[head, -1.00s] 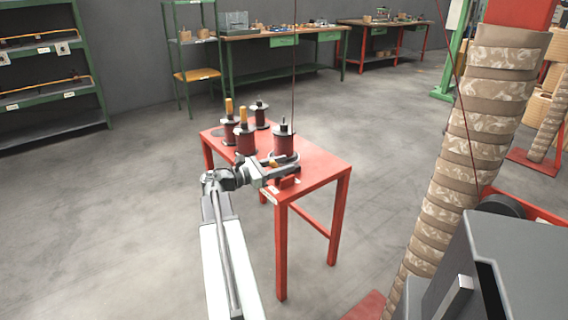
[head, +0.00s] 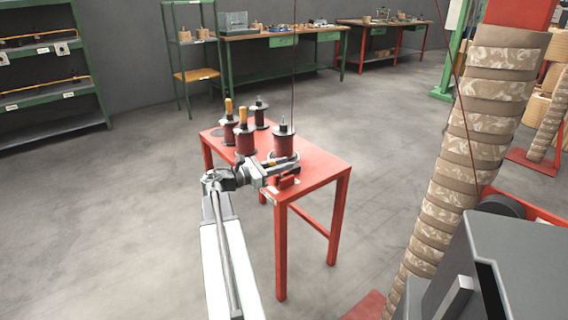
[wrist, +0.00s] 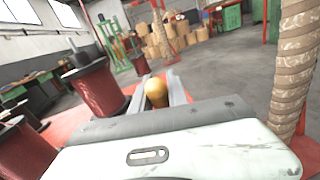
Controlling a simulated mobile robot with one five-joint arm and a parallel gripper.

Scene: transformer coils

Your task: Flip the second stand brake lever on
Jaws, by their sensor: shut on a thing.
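A brake lever's rounded yellow-orange knob (wrist: 157,92) lies between the two fingers of my gripper (wrist: 158,80) in the wrist view. In the head view my gripper (head: 284,169) is over the near end of the red table, in front of the nearest reel stand (head: 283,144), and shut on this lever. The lever's shaft and pivot are hidden. Two other stands (head: 245,138) (head: 228,130) have orange handles standing upright, and a further reel (head: 259,116) stands behind. In the wrist view a dark red reel (wrist: 100,92) is just left of my gripper.
The red table (head: 322,168) has bare room at its right. A thin dark wire (head: 294,70) rises from the nearest stand. A tall wrapped column (head: 460,150) and a grey machine (head: 515,260) stand at the right. The floor around the table is clear.

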